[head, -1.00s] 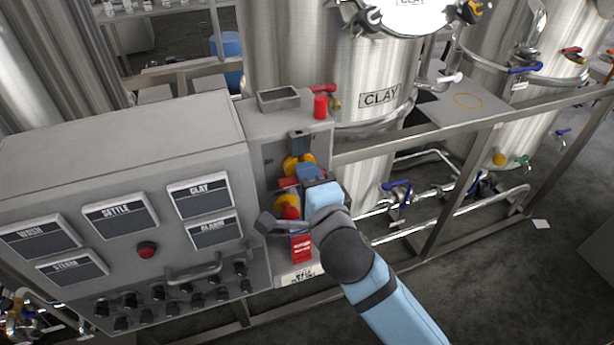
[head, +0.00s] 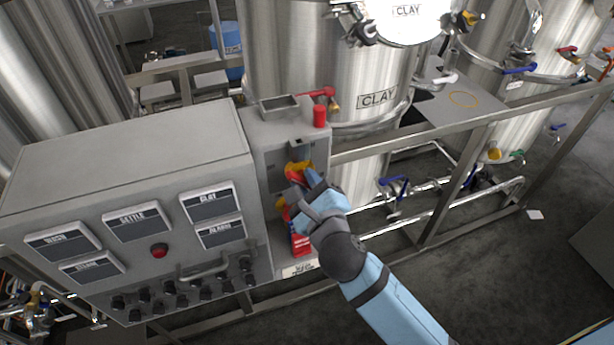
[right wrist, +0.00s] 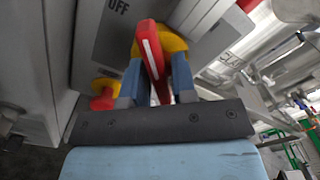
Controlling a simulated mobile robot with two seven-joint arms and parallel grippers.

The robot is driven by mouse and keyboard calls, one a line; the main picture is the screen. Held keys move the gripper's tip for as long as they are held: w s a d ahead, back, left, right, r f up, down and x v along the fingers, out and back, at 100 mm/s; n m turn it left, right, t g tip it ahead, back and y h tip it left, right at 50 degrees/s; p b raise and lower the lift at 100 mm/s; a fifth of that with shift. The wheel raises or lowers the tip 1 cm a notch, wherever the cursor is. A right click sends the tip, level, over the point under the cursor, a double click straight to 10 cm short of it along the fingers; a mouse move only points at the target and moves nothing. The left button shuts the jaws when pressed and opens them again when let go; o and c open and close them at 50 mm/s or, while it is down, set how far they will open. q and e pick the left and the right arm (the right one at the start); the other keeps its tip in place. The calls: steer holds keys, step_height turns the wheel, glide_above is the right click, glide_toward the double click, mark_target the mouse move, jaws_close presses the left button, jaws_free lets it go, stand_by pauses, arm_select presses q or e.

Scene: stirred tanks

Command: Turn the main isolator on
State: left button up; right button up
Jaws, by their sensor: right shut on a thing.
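The main isolator is a red handle (head: 296,177) on a yellow round base (head: 298,166), on the grey panel right of the control cabinet. In the right wrist view the red handle (right wrist: 150,48) has a white stripe and stands between my right gripper's blue fingers. My right gripper (right wrist: 157,78) is shut on it. In the head view the right gripper (head: 306,184) covers part of the handle and base. An "OFF" label (right wrist: 118,7) shows on the panel beside the yellow base. My left gripper is not in view.
A red knob on yellow (right wrist: 103,96) sits close beside the gripper. The control cabinet (head: 130,170) stands to the left, with a red button (head: 159,250). A steel frame rail (head: 400,138) and the clay tank (head: 300,60) are behind.

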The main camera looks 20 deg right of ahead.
steer(key=m+p, duration=0.1)
steer(key=m, duration=0.3)
steer(key=shift+r+m, duration=0.15)
steer(key=shift+m, duration=1.95)
steer(key=o, duration=0.7)
steer(key=shift+w, duration=0.1)
step_height(320, 180, up, 20)
steer(key=p, duration=0.1)
